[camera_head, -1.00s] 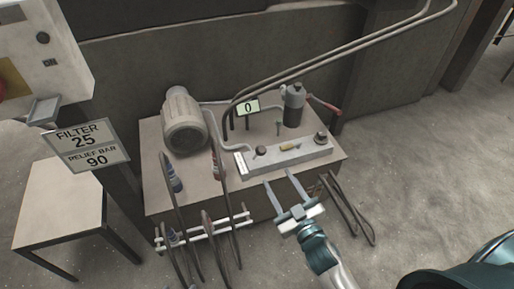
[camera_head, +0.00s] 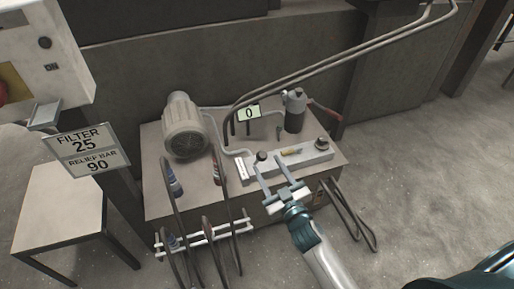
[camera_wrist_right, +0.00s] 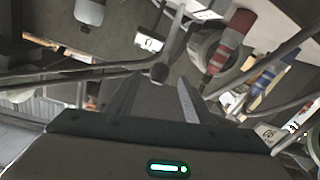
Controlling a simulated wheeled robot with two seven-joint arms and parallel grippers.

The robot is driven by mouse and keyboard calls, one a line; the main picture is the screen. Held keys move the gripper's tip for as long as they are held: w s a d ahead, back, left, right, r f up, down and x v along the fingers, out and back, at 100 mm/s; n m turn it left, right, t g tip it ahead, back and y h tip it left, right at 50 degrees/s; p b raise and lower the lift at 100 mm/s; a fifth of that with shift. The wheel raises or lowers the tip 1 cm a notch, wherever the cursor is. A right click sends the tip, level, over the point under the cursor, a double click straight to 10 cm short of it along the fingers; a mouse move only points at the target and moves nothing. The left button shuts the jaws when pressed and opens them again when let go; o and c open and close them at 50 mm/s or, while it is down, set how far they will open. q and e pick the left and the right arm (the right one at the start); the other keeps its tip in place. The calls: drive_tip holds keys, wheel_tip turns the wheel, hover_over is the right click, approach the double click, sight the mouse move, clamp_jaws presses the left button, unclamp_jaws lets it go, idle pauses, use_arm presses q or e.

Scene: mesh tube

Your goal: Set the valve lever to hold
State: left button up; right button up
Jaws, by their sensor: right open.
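A long grey valve block (camera_head: 312,158) lies along the front of the pump unit's top. It carries a dark round knob (camera_head: 262,157) at its left, a small brass-coloured piece (camera_head: 290,151) in the middle and another dark knob (camera_head: 321,143) at its right. I cannot tell which part is the valve lever. My right gripper (camera_head: 267,168) is open and empty at the block's front left, its fingers pointing at the left knob. In the right wrist view a dark round knob end (camera_wrist_right: 159,72) shows just beyond the open fingers (camera_wrist_right: 157,88); contact is unclear. My left gripper is out of view.
A motor (camera_head: 184,125), a display reading 0 (camera_head: 249,113) and a dark cylinder (camera_head: 295,110) with a red-handled lever (camera_head: 324,110) stand behind the block. Hoses (camera_head: 178,205) hang at the front left. A sign (camera_head: 86,150) reads filter 25, relief bar 90.

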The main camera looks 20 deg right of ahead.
drive_tip(key=w, duration=0.8)
drive_tip(key=shift+w+a+b, duration=0.1)
drive_tip(key=shift+a+b, duration=0.2)
drive_tip(key=shift+a, duration=0.1)
drive_tip(key=shift+w+a, duration=0.1)
drive_tip(key=shift+w, duration=0.65)
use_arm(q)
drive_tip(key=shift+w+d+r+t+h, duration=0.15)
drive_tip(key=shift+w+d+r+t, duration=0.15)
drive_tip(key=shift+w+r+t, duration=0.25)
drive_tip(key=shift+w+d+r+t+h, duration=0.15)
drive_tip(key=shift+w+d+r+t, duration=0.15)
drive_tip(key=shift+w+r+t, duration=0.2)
use_arm(e)
clamp_jaws()
